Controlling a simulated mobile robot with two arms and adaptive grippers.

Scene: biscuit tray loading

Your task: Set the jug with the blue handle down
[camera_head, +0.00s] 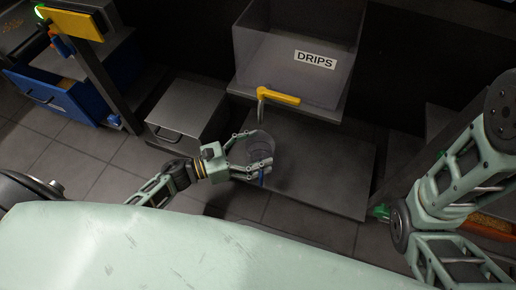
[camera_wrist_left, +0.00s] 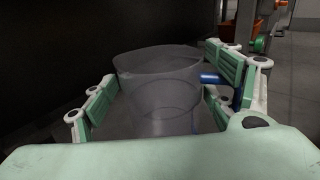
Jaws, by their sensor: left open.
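The clear jug (camera_head: 257,146) is below the yellow-handled tap (camera_head: 279,96), over the front left part of the low grey platform (camera_head: 330,175). Its blue handle (camera_head: 262,178) points toward the front. My left gripper (camera_head: 256,153) is open, with its fingers on either side of the jug. In the left wrist view, the jug (camera_wrist_left: 158,88) looks upright between the green finger pads, and its blue handle (camera_wrist_left: 210,77) is by the right finger. The jug's base is hidden there, and I cannot tell whether it touches the platform. My right gripper is out of view.
A grey bin labelled DRIPS (camera_head: 316,58) stands behind the tap. A grey box (camera_head: 187,112) is left of the platform, and a blue drawer (camera_head: 52,94) is farther left. The platform's right part is clear. My right arm is at the right.

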